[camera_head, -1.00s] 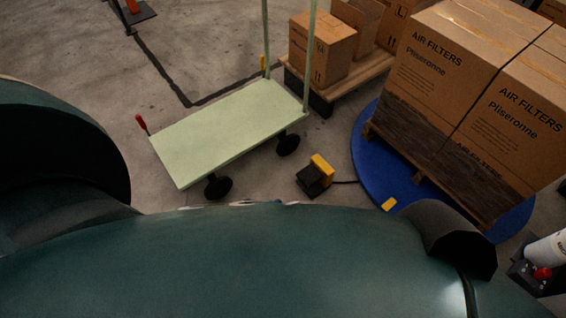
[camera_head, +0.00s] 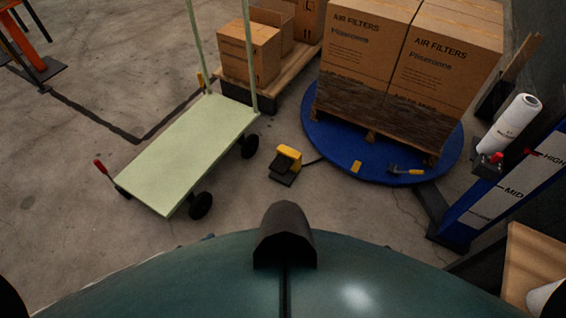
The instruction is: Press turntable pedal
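The turntable pedal (camera_head: 286,165) is a small yellow and black foot pedal on the concrete floor, in the middle of the head view. A dark cable runs from it to the blue round turntable (camera_head: 328,141) on its right. A wooden pallet (camera_head: 372,135) with large "AIR FILTERS" boxes (camera_head: 395,60) stands on the turntable. Neither of my grippers is in view. My own green body fills the bottom of the view, apart from the pedal with bare floor between them.
A pale green cart (camera_head: 190,150) stands left of the pedal. Behind it is a pallet with smaller boxes (camera_head: 250,52). A wrap machine column (camera_head: 500,195) with a white film roll (camera_head: 510,123) stands at the right. An orange-legged stand (camera_head: 28,45) is at far left.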

